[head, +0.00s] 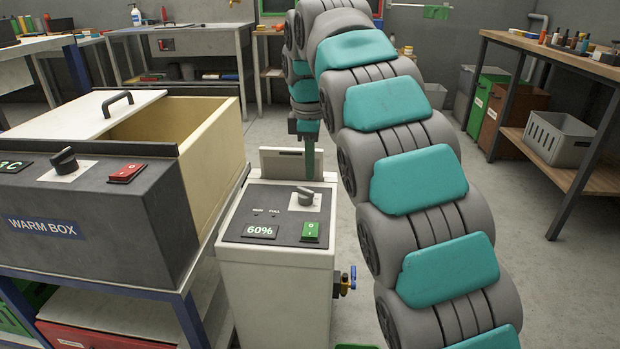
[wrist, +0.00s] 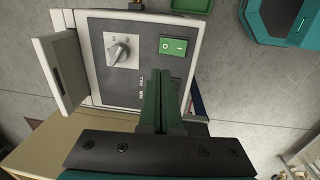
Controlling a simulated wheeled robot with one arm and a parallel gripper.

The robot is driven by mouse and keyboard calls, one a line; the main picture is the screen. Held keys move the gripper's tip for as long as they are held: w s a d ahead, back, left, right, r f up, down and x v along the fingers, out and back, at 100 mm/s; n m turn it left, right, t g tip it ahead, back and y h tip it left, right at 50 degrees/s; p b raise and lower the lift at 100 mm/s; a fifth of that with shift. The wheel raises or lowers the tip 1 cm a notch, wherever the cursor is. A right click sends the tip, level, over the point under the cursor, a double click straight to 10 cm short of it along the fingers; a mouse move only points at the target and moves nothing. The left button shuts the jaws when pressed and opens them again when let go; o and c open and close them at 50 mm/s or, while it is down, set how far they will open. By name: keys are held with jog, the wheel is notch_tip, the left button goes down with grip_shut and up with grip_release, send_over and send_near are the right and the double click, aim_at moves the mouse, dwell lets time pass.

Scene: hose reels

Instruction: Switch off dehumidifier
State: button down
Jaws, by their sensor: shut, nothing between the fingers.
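The dehumidifier (head: 275,275) is a white box with a dark top panel, standing on the floor in the middle of the head view. Its panel has a green rocker switch (head: 310,231) marked O and I, a grey dial (head: 305,197) and a 60% display (head: 260,231). In the wrist view the green switch (wrist: 173,46) and the dial (wrist: 119,52) are in plain sight. My gripper (wrist: 160,75) is shut and empty above the panel, its green fingertips just below the switch in the picture. I cannot tell whether they touch anything. In the head view my gripper (head: 309,165) points down behind the dial.
A warm box (head: 80,225) with its own red switch (head: 127,172) and dial stands on a bench close to the left. A brass valve (head: 344,282) sticks out from the dehumidifier's right side. A shelf bench (head: 555,165) stands at the right, with clear floor before it.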

jog(key=shift+r, duration=0.4)
jog(key=s+d+f+m+g, duration=0.1)
jog(key=s+d+f+m, duration=0.2)
jog(key=s+d+m, duration=0.85)
jog(key=s+d+f+m, duration=0.2)
jog(key=s+f, duration=0.2)
jog(key=s, duration=0.5)
jog(key=s+d+f+m+g, duration=0.1)
jog(key=s+f, duration=0.4)
jog(key=s, duration=0.5)
jog(key=s+d+f+m, duration=0.3)
jog(key=s+d+f, duration=0.1)
jog(key=s, duration=0.6)
jog(key=shift+s+d+f+g, duration=0.15)
jog(key=shift+f+g, duration=0.15)
jog(key=shift+g, duration=0.1)
